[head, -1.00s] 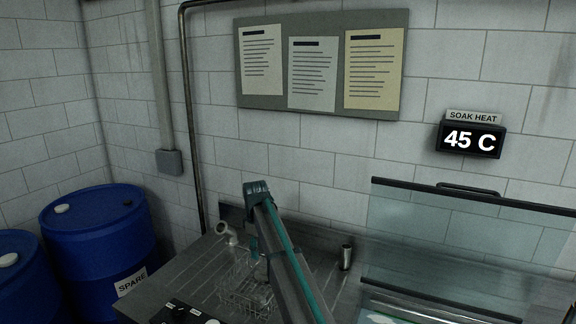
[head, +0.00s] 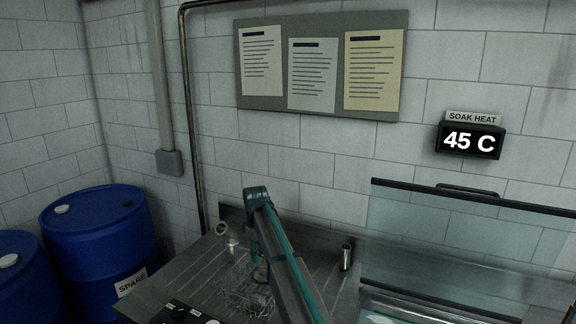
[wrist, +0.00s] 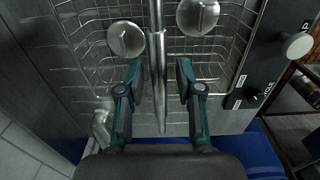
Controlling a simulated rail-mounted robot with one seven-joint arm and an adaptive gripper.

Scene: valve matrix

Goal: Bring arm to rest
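My arm shows in the head view as a grey and teal link rising from the bottom edge, with its bend above the steel counter. My gripper (wrist: 158,70) points down over a wire basket (wrist: 82,50). Its two teal fingers are apart, with a visible gap between them. A thin metal rod (wrist: 158,85) runs through that gap in the picture; I see no contact, and its depth is unclear. Two round metal pieces (wrist: 125,38) (wrist: 197,14) lie near the fingertips. In the head view the gripper is partly hidden by the arm, and the basket (head: 240,290) is below it.
A metal cup (head: 346,257) stands right of the arm. A raised glass panel (head: 420,230) is farther right. Blue drums (head: 98,235) stand left. A display (head: 470,140) reads 45 C.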

